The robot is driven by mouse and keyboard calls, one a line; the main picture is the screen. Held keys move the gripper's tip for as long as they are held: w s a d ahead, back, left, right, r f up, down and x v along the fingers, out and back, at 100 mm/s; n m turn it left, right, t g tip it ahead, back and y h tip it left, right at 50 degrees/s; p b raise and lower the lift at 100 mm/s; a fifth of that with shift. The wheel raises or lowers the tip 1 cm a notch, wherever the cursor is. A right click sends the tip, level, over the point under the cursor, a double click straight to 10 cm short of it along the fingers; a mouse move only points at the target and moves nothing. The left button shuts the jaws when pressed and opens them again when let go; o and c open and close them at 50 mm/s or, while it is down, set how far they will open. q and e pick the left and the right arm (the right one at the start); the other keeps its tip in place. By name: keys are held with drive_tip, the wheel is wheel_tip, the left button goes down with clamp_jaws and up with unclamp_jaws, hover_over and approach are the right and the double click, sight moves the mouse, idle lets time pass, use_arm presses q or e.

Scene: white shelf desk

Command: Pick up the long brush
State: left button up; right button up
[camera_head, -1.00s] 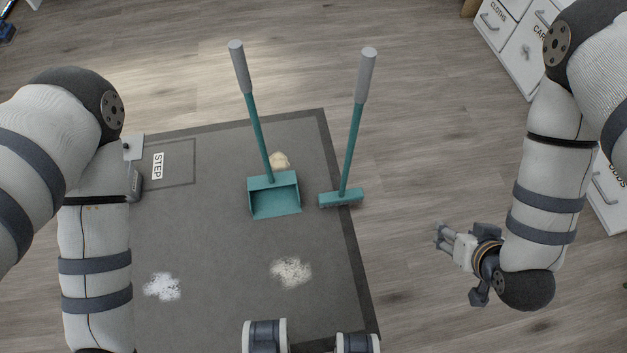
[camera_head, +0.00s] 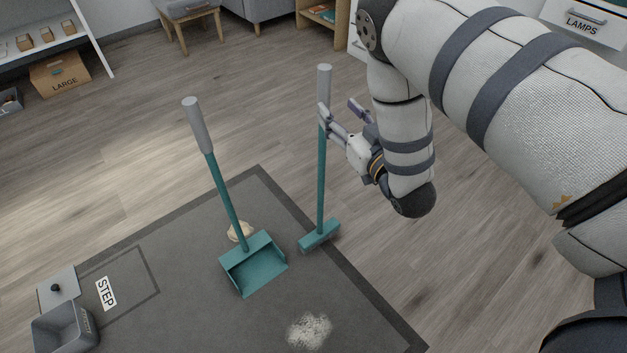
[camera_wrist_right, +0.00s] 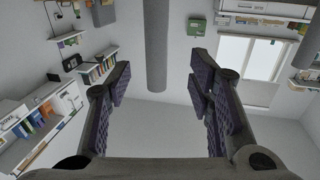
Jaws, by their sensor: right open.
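The long brush (camera_head: 321,180) stands upright, with a grey grip at the top, a teal shaft and a teal head on the floor at the mat's edge. My right gripper (camera_head: 337,112) is at the lower part of the grey grip, coming from the right. In the right wrist view, the grey handle (camera_wrist_right: 156,45) hangs between the spread fingers of the right gripper (camera_wrist_right: 157,80), with gaps on both sides. The right gripper is open. My left gripper is out of view.
A teal long-handled dustpan (camera_head: 255,268) stands left of the brush on the dark mat (camera_head: 190,318). White powder (camera_head: 309,330) and a beige clump (camera_head: 240,231) lie on the mat. A grey bin (camera_head: 65,328) is at lower left. The floor behind the brush is clear.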

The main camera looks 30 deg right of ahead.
sight(327, 96)
drive_tip(key=w, duration=0.2)
drive_tip(key=w+d, duration=0.1)
drive_tip(key=w, duration=0.2)
drive_tip(key=w+b, duration=0.1)
drive_tip(key=w, duration=0.2)
drive_tip(key=shift+w+d+f, duration=0.15)
drive_tip(key=shift+d, duration=0.15)
clamp_jaws()
